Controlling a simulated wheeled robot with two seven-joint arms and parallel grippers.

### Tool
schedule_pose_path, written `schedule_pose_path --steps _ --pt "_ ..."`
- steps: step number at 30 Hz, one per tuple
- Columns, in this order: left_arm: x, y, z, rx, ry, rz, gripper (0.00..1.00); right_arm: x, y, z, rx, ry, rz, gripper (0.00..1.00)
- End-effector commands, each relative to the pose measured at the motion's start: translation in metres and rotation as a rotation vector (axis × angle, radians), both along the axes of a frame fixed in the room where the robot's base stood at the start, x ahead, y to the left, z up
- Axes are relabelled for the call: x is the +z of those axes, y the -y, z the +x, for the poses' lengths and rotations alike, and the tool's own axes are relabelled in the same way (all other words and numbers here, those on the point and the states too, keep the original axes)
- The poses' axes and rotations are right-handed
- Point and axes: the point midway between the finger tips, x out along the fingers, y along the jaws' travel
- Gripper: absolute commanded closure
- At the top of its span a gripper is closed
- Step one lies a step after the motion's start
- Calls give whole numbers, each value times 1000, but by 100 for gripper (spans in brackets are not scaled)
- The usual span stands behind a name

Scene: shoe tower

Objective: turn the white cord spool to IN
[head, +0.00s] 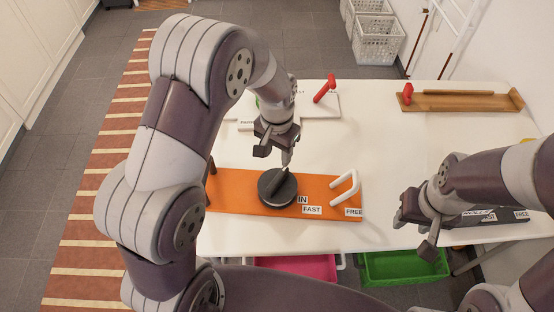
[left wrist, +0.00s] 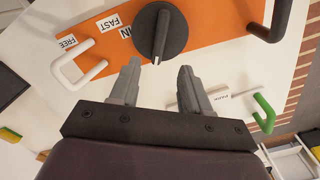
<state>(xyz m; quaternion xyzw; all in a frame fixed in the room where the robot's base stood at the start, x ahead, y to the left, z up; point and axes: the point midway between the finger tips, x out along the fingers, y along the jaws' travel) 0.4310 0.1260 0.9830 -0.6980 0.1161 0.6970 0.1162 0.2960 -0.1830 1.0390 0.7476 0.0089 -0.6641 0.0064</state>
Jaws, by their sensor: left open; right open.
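An orange board (head: 235,197) lies on the white table with a round black knob (head: 272,200), the only dial I can make out near the IN label (head: 303,200). The knob also shows in the left wrist view (left wrist: 178,36); its raised bar has a pale tip aimed toward my gripper, off to one side of the IN label (left wrist: 125,32). A white handle (head: 346,186) stands on the board. My left gripper (head: 286,160) is open and empty above the knob, its fingers (left wrist: 159,68) apart. My right gripper (head: 414,232) is open and empty near the table's right front.
A white board with a red handle (head: 325,90) lies behind. A wooden board (head: 460,102) is at the back right. A dark labelled board (head: 505,218) lies beside my right arm. Pink (head: 300,268) and green (head: 400,268) bins sit below the front edge. The table's middle right is clear.

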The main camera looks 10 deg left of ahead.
Motion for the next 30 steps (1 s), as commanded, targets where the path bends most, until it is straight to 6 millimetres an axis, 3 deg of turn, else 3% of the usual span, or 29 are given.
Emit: schedule_pose_path --steps 6,10,14,24,30 --pt "0 0 0 0 0 0 53 0 0 0 0 0 0 56" --pt "-9 1 4 0 1 0 53 -23 0 0 0 0 0 56" --pt "-10 1 3 0 -5 1 53 -14 0 0 0 0 0 56" --pt "-92 1 2 0 -7 1 53 -7 0 0 0 0 0 56" --pt "-122 1 4 0 -3 0 53 -5 0 0 0 0 0 56"
